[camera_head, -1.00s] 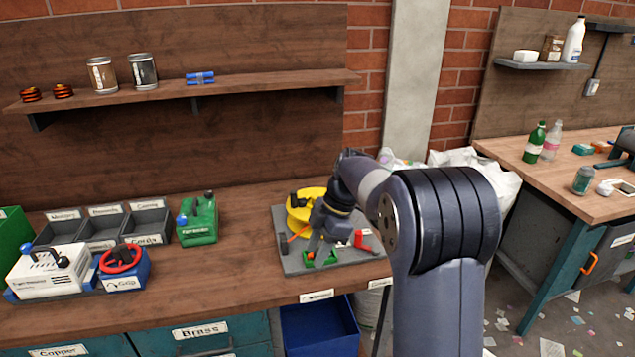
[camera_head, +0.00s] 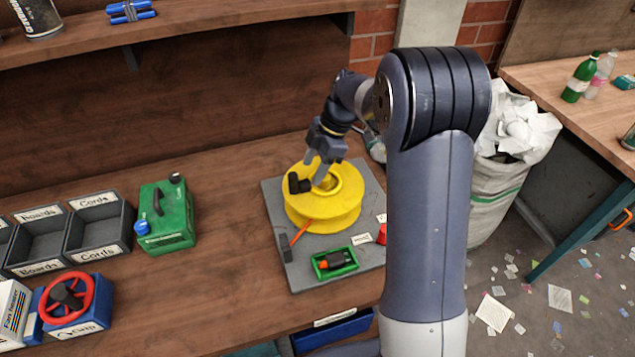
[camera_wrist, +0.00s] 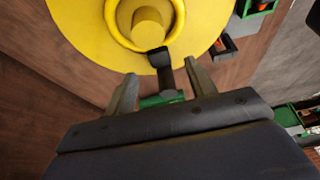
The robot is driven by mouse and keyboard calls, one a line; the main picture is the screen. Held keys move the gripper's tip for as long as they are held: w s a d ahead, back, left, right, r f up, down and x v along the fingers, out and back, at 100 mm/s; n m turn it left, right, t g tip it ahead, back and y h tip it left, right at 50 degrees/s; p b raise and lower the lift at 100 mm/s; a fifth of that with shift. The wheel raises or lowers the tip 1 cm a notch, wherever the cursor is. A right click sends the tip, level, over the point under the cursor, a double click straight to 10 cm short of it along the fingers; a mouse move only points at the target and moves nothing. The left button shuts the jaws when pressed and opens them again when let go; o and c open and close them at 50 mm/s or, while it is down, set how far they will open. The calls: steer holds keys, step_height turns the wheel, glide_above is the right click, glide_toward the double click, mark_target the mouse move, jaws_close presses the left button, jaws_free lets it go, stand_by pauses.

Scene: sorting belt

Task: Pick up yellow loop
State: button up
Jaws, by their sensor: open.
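The yellow loop (camera_head: 325,213) is a thick, spool-like ring lying flat on a grey board on the bench. A black handle-like piece (camera_head: 299,184) shows at its upper left edge. My gripper (camera_head: 317,172) is open and points down over the back part of the loop. In the wrist view the loop (camera_wrist: 82,32) fills the top, with a round yellow hub (camera_wrist: 146,25) in its middle. My two fingers (camera_wrist: 162,86) are apart below the hub, and a black piece on a stem shows between them. I cannot tell whether the fingers touch anything.
The grey board (camera_head: 277,211) also carries a green tray (camera_head: 335,263), an orange-handled tool (camera_head: 302,231) and a red piece (camera_head: 382,234), partly behind my arm. A green canister (camera_head: 165,217) and grey bins (camera_head: 97,225) stand left. Bench between canister and board is clear.

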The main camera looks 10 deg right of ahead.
mark_target(307, 182)
steer(key=x, duration=0.4)
steer(key=shift+f+p, duration=0.3)
steer(key=shift+p, duration=0.1)
steer(key=shift+c, duration=0.2)
steer(key=c, duration=1)
